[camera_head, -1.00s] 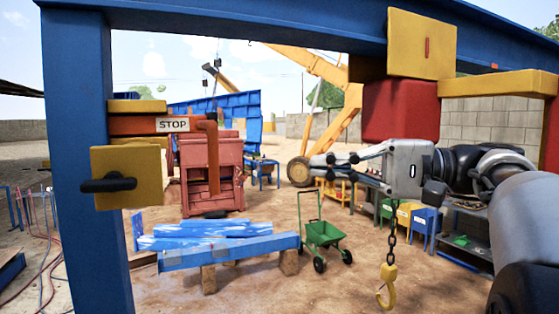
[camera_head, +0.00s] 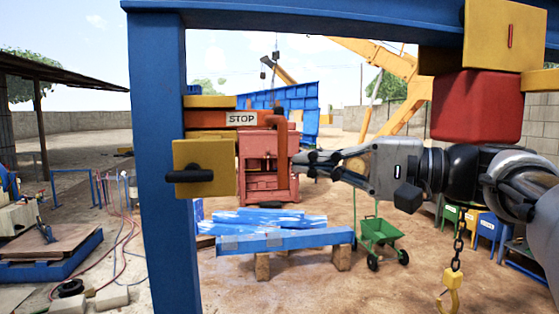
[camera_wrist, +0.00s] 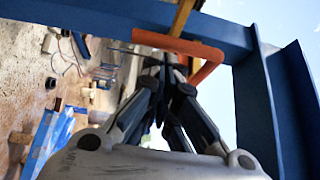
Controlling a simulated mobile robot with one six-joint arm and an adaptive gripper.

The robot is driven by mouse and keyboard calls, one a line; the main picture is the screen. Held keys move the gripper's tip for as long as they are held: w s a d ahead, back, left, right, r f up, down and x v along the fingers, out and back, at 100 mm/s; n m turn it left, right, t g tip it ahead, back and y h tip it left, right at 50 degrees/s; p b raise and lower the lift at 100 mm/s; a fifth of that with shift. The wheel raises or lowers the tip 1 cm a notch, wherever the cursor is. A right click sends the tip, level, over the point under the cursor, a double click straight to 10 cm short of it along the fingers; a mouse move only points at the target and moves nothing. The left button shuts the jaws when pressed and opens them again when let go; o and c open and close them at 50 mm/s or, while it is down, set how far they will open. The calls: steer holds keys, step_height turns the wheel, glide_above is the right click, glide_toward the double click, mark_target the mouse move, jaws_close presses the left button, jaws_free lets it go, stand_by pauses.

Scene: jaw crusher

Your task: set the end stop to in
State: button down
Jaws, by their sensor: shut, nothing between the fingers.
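The end stop is an orange bar (camera_head: 215,119) with a white STOP label, set between yellow blocks on the blue post. It sticks out to the right of the blocks, and its end bends down as a handle (camera_head: 283,165). My gripper (camera_head: 300,163) is shut and empty, pointing left, with its tips just right of the hanging handle in the head view. In the wrist view the gripper (camera_wrist: 165,62) lies just below the orange bar (camera_wrist: 172,43), with the bent handle (camera_wrist: 208,70) to its right. I cannot tell whether they touch.
A blue post (camera_head: 158,160) and overhead beam frame the scene. A yellow plate with a black knob (camera_head: 190,176) sits below the stop. A red block (camera_head: 478,106) hangs above my arm, and a chain with a yellow hook (camera_head: 452,285) hangs below it.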

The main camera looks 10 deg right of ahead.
mark_target(279, 165)
steer(key=a+b, duration=0.2)
steer(key=a, duration=0.3)
steer(key=shift+a+f, duration=0.1)
steer(key=shift+a, duration=0.1)
steer(key=shift+w+d, duration=0.1)
steer(key=shift+d, duration=0.05)
